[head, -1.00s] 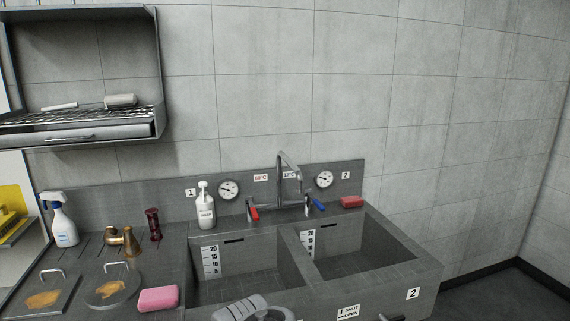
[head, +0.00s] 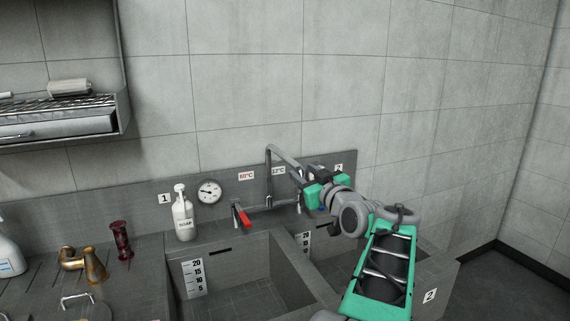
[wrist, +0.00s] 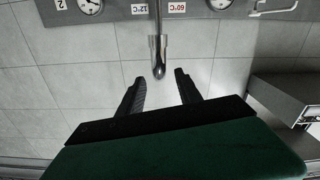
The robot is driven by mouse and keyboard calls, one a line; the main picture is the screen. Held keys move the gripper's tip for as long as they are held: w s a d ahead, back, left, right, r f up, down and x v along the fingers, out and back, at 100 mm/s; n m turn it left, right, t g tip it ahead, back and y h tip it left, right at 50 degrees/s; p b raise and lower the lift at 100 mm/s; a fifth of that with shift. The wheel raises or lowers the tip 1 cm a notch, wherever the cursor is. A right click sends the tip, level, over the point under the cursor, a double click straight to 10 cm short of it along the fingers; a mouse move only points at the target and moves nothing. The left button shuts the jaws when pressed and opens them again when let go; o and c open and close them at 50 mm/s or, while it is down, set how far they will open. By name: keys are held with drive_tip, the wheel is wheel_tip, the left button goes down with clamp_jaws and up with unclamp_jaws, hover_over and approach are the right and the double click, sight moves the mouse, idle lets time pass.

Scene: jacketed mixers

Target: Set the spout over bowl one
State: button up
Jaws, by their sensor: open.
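The grey tap spout (head: 283,156) rises behind the sink and bends forward and right, toward bowl two's side. Its end is partly hidden by my gripper in the head view. Bowl one (head: 235,275) is the left basin, under the "1" sign. Bowl two (head: 325,240) is the right basin, mostly covered by my arm. My gripper (head: 300,186) is at the spout's end. In the wrist view, my gripper (wrist: 159,76) is open, its two dark fingers apart, with the spout's tip (wrist: 158,68) near the gap between the fingertips. I cannot tell whether they touch.
A red tap lever (head: 242,215) stands left of the spout. A soap bottle (head: 183,217) and a round gauge (head: 209,191) are further left. A brass piece (head: 94,265) and a dark red one (head: 121,240) stand on the left counter. A rack (head: 60,120) hangs above.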

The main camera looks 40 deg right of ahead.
sight(293, 164)
drive_tip(key=shift+w+d+r, duration=0.1)
drive_tip(key=shift+d+r, duration=0.05)
drive_tip(key=shift+r, duration=0.05)
drive_tip(key=p+x, duration=0.2)
drive_tip(key=x, duration=0.5)
drive_tip(key=shift+w+f, duration=0.1)
drive_tip(key=shift+f, duration=0.05)
drive_tip(key=shift+c, duration=0.4)
clamp_jaws()
idle(0.6)
